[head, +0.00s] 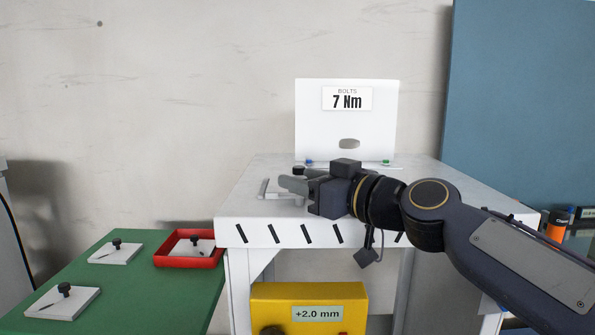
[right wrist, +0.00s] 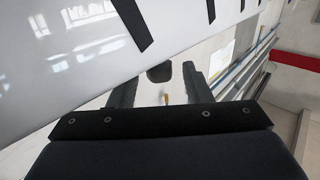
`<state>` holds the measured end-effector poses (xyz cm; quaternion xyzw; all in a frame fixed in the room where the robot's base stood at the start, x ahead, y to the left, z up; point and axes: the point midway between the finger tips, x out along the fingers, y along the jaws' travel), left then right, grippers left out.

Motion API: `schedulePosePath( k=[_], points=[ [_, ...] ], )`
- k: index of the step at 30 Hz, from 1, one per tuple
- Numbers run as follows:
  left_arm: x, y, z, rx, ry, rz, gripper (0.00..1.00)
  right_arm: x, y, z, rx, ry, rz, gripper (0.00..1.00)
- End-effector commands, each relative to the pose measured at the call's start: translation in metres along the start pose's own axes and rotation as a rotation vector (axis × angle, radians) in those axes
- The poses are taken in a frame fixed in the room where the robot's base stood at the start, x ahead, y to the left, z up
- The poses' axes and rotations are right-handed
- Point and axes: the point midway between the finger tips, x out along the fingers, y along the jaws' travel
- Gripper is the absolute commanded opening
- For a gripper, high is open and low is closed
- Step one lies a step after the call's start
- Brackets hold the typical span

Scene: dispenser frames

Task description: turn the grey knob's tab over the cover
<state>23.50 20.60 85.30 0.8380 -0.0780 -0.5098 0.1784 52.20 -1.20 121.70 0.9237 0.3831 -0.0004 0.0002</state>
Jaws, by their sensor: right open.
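A white fixture (head: 268,190) sits on the white table, largely hidden behind my right gripper (head: 296,180). A small dark knob-like top (head: 298,170) shows just above the fingers; I cannot tell its tab or where the tab points. In the right wrist view, the fingers of my right gripper (right wrist: 160,85) are spread apart. A dark rounded piece (right wrist: 160,73) shows between them, and I cannot tell whether they touch it. The cover cannot be made out. My left gripper is not in view.
The white table (head: 235,205) carries an upright white panel (head: 312,125) labelled 7 Nm at its back. A green table (head: 140,285) at left holds white plates with dark knobs and a red tray (head: 160,262). A yellow box (head: 270,310) stands below.

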Motion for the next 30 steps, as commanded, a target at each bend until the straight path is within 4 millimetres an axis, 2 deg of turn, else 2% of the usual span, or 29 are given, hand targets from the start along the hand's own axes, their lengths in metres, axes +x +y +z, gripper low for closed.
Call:
schedulePosePath(
  k=[4,13,23,30],
  points=[
    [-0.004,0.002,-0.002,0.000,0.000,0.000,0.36,0.013,0.000,-0.001,-0.001,0.000,-0.001,0.45],
    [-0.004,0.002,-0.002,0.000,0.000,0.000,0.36,0.016,0.000,0.000,-0.001,0.000,0.001,0.45],
    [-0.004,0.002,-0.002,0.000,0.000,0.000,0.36,0.016,0.000,0.000,0.000,0.000,0.001,0.03],
    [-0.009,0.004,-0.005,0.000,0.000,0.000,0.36,0.015,0.000,-0.002,0.000,-0.001,0.012,0.02]
  ],
)
